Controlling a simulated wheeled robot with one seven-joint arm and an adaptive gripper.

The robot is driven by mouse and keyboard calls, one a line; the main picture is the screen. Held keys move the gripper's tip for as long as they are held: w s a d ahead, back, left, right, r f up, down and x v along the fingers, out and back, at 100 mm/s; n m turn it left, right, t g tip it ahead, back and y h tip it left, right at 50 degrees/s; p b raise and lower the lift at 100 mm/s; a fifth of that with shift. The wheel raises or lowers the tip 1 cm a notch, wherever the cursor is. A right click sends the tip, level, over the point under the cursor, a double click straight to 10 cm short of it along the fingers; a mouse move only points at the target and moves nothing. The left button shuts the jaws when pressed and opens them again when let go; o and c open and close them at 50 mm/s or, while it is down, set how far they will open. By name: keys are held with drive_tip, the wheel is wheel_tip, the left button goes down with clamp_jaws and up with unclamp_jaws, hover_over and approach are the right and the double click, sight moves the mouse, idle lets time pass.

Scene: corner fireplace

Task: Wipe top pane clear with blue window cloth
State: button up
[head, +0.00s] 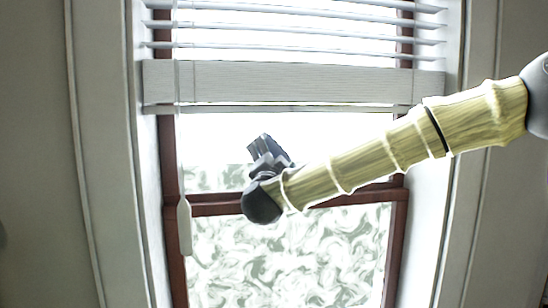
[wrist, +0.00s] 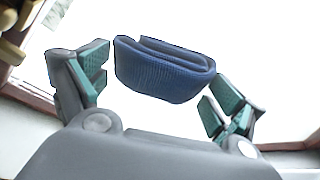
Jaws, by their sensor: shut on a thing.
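The blue window cloth (wrist: 165,72) is a folded, ribbed pad between the two teal-padded fingers of my gripper (wrist: 160,85) in the wrist view. My gripper is shut on it. In the head view my gripper (head: 262,146) is in front of the lower part of the top pane (head: 330,135), left of centre; the cloth is hard to make out there. The top pane is bright and clear over most of its visible area, with a grey-green smeared patch (head: 212,178) at its lower left. My arm hides part of its lower right. I cannot tell whether the cloth touches the glass.
A white blind (head: 290,82) covers the upper window, its bottom rail just above my gripper. A blind wand (head: 184,225) hangs at the left. A red-brown sash rail (head: 215,204) runs below the top pane. The lower pane (head: 290,260) is covered in swirling smears.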

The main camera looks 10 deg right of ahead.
sight(287, 157)
drive_tip(key=shift+w, duration=0.5)
drive_tip(key=shift+d, duration=0.1)
drive_tip(key=shift+s+d+b, duration=0.1)
drive_tip(key=shift+d+b, duration=0.55)
drive_tip(key=shift+d, duration=1.3)
drive_tip(key=shift+b, duration=0.3)
drive_tip(key=shift+a+r+b, duration=0.1)
drive_tip(key=shift+a+b, duration=0.4)
drive_tip(key=shift+a, duration=1.5)
